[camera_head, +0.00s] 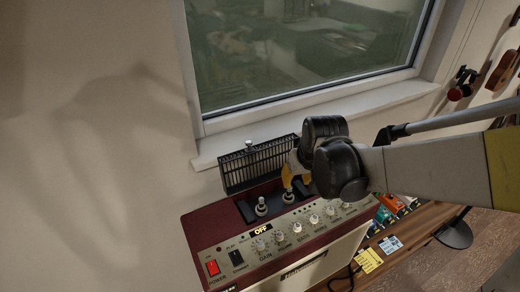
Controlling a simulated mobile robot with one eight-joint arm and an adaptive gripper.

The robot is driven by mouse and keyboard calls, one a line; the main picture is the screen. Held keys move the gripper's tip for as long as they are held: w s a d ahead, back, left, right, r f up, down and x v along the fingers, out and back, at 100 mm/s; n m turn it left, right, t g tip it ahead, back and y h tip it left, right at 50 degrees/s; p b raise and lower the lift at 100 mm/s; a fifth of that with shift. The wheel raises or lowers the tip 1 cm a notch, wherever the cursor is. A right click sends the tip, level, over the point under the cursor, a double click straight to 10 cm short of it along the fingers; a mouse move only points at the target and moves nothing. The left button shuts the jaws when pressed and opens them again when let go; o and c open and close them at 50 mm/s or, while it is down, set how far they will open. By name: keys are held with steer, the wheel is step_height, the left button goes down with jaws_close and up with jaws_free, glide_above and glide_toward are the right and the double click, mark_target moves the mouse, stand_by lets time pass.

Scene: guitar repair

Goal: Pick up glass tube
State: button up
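A dark red amplifier (200,225) stands below the window. Two small upright tubes show in the dark recess in its top, a left one (261,207) and a right one (288,197). My gripper (294,180), with orange-yellow fingers, points down at the right tube from the right. The fingers are at or very near its top. The black wrist hides part of the recess and the far finger, so contact and opening cannot be made out.
A black slatted grille (250,167) stands upright behind the recess, close to the gripper. Knobs and a red power switch (213,267) line the front panel. The window sill (350,108) is behind. Pedals (385,213) and yellow notes (369,260) lie on a wooden surface at right.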

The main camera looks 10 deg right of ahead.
mark_target(291, 190)
steer(key=x, duration=0.1)
steer(key=b+x, duration=0.1)
steer(key=x, duration=0.3)
steer(key=shift+a+b, duration=0.25)
steer(key=shift+b, duration=0.1)
steer(key=b+x, duration=0.2)
steer(key=x, duration=0.4)
steer(key=shift+w+d+f, duration=0.1)
steer(key=shift+d+f, duration=0.05)
steer(key=shift+d, duration=0.05)
steer(key=c, duration=0.7)
